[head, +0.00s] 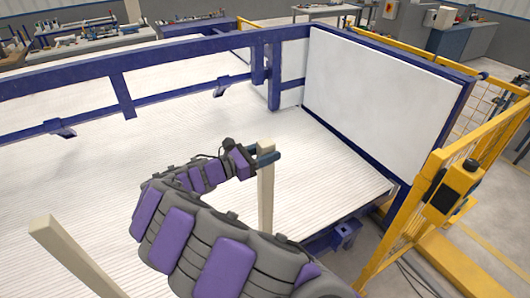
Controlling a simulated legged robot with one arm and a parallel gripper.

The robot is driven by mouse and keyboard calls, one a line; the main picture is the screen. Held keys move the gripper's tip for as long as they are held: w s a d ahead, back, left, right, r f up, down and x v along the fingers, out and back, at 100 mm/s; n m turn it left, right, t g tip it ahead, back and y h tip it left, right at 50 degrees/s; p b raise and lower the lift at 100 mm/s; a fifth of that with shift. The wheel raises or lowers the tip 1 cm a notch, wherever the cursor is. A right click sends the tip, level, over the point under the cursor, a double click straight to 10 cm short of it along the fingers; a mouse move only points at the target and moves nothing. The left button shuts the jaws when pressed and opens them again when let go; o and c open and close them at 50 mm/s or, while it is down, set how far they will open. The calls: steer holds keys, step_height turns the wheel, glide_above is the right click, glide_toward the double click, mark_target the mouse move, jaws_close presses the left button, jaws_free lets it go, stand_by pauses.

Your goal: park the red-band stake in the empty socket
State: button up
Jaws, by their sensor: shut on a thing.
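My gripper (264,155) is in the middle of the head view, at the end of my grey and purple arm. It is shut on a pale, square-sided stake (266,200), close below its top end. The held stake looks upright, and its lower end is hidden behind my arm. A second pale stake (75,258) shows at the lower left, tilted in the picture, its lower end cut off by the frame. No red band shows on either stake's visible part.
A white ribbed bed (110,185) lies beyond my arm, with a blue frame rail (180,99) along its far side. A white panel (375,95) stands upright at the right. A yellow guard frame (410,240) stands at the far right. Cluttered workbenches (75,52) are at the back.

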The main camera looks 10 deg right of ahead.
steer(key=shift+a, duration=0.1)
jaws_close()
steer(key=shift+r+p, duration=3.65)
steer(key=shift+r, duration=0.9)
step_height(320, 180, up, 12)
steer(key=p, duration=0.9)
steer(key=shift+p, duration=0.35)
